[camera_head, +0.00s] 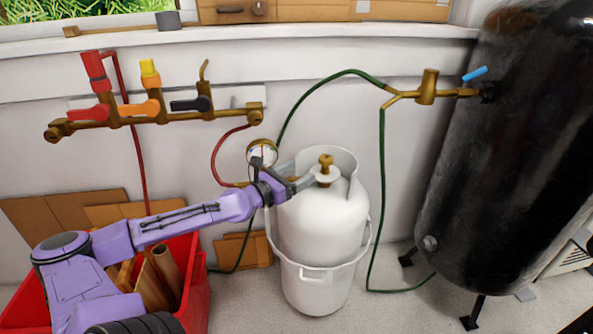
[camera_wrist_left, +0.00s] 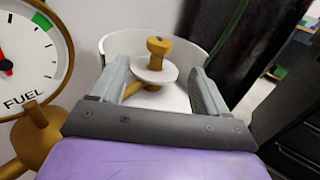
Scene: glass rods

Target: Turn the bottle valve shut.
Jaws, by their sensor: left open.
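In the left wrist view, the brass top (camera_wrist_left: 158,46) and disc (camera_wrist_left: 155,71) show ahead of the gripper, between the lines of the fingers. My right gripper is not in view.
A fuel gauge (camera_head: 262,154) sits close beside my left wrist; it looms large in the wrist view (camera_wrist_left: 30,55). A brass manifold (camera_head: 150,118) with red, orange and black levers is on the wall. A black tank (camera_head: 500,160) stands right. A red crate (camera_head: 195,290) is below my arm.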

